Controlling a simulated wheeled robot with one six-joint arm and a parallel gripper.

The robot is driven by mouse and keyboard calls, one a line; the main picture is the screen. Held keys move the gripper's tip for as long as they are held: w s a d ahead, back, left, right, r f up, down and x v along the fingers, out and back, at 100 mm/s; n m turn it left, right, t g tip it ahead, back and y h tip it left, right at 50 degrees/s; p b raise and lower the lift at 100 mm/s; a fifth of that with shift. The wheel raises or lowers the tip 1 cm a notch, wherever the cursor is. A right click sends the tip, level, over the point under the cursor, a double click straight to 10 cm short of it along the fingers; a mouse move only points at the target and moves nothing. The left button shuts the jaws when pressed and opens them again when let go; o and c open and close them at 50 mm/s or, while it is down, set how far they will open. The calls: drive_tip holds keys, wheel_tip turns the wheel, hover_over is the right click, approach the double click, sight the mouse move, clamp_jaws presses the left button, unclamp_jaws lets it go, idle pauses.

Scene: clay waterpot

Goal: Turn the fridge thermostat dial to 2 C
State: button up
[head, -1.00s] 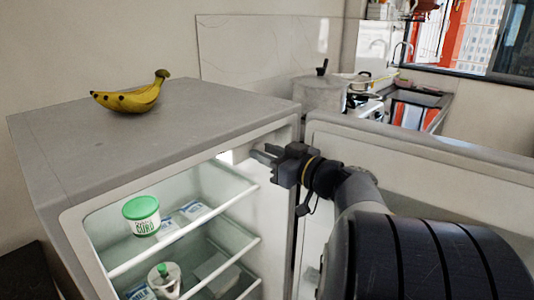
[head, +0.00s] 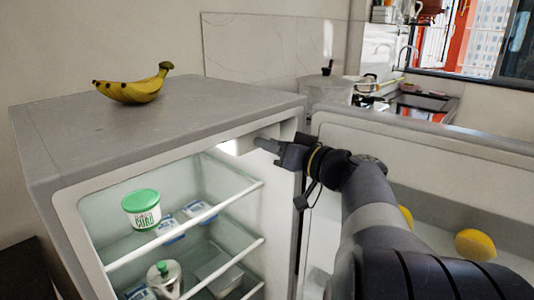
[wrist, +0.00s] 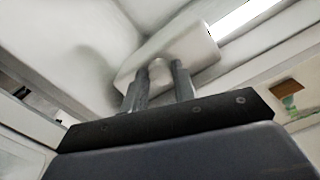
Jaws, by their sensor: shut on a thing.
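The white thermostat housing (wrist: 185,48) hangs in the upper part of the fridge interior in the wrist view. Its small pale dial (wrist: 157,68) sits between the two grey fingers of my gripper (wrist: 159,80). The fingers are shut on the dial, one on each side. Any marks or numbers on the dial cannot be read. In the head view my gripper (head: 264,144) reaches into the top right of the open fridge (head: 285,112), and the dial is hidden there.
The open door (head: 430,145) stands right of my arm, with a yellow fruit (head: 475,245) on its shelf. A green-lidded curd tub (head: 142,209) and cartons stand on the fridge's upper shelf. A banana bunch (head: 135,89) lies on top.

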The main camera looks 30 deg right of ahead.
drive_tip(key=shift+m, duration=0.3)
drive_tip(key=o, duration=1)
drive_tip(key=shift+s, duration=0.1)
drive_tip(key=b+v, duration=0.1)
drive_tip(key=v, duration=0.9)
drive_tip(key=shift+s+d+r, duration=0.1)
drive_tip(key=shift+s, duration=0.2)
drive_tip(key=shift+c, duration=0.2)
